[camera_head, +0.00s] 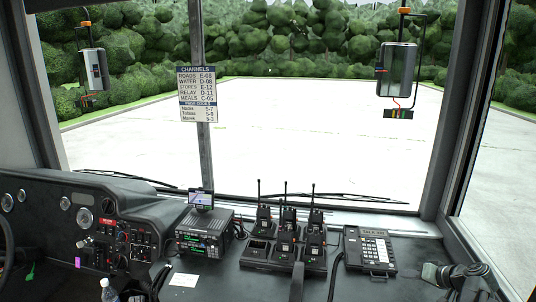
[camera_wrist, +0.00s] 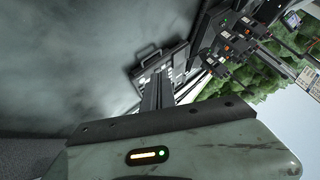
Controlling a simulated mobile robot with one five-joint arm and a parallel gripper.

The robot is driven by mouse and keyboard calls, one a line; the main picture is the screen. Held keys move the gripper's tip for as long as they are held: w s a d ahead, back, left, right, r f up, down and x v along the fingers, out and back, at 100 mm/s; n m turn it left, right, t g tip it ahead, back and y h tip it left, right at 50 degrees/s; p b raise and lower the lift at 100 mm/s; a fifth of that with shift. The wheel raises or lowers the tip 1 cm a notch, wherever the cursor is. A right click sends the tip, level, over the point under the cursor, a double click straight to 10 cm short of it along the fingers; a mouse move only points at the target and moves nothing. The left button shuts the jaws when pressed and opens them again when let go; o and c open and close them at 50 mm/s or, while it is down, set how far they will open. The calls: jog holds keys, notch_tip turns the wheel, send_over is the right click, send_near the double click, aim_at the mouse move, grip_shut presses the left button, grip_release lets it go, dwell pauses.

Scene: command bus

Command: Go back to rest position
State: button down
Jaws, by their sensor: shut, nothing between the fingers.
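My gripper (camera_wrist: 158,82) shows in the wrist view as two dark fingers side by side, shut and with nothing between them. Beyond the fingertips is a dark keypad unit (camera_wrist: 182,57); I see no contact with it. In the head view this keypad unit (camera_head: 371,251) stands on the dashboard, right of the radios. A dark bar (camera_head: 297,283) rises from the bottom edge in front of the radio charger, and I cannot tell if it is part of my arm.
Several handheld radios stand in a charger (camera_head: 257,264) on the dashboard. A radio set (camera_head: 203,238) stands left of it. A white card (camera_head: 183,280) and a bottle (camera_head: 109,291) are at lower left. A dark device (camera_head: 462,280) is at lower right. A channel sign (camera_head: 197,95) hangs on the window post.

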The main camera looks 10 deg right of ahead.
jog(key=w+a+n+g+y, duration=0.1)
jog(key=w+a+n, duration=0.1)
jog(key=a, duration=0.9)
jog(key=w+a+f+n+g+y+p, duration=0.1)
jog(key=w+a, duration=0.3)
jog(key=a, duration=0.7)
jog(key=w+a+n+g+y+p, duration=0.1)
jog(key=w+a+n+g, duration=0.1)
jog(key=a, duration=1)
jog(key=shift+w+f+n+g, duration=0.15)
jog(key=shift+w+f+n, duration=0.05)
jog(key=shift+w+n, duration=0.3)
jog(key=shift+w+f+n+g, duration=0.15)
jog(key=shift+w+n, duration=0.25)
jog(key=shift+w, duration=0.2)
jog(key=s+a+f+n+g+h, duration=0.1)
jog(key=s+a+g, duration=0.1)
jog(key=a, duration=0.4)
jog(key=s+a+f+n+g+h, duration=0.1)
jog(key=s+a+f, duration=0.15)
jog(key=a, duration=0.45)
jog(key=s+d+f+m+g+h, duration=0.1)
jog(key=s+d+m+g+h, duration=0.1)
jog(key=s, duration=0.4)
jog(key=shift+d+m+h+p, duration=0.35)
jog(key=shift+d+m+h, duration=0.5)
jog(key=shift+d, duration=0.3)
jog(key=shift+f, duration=0.1)
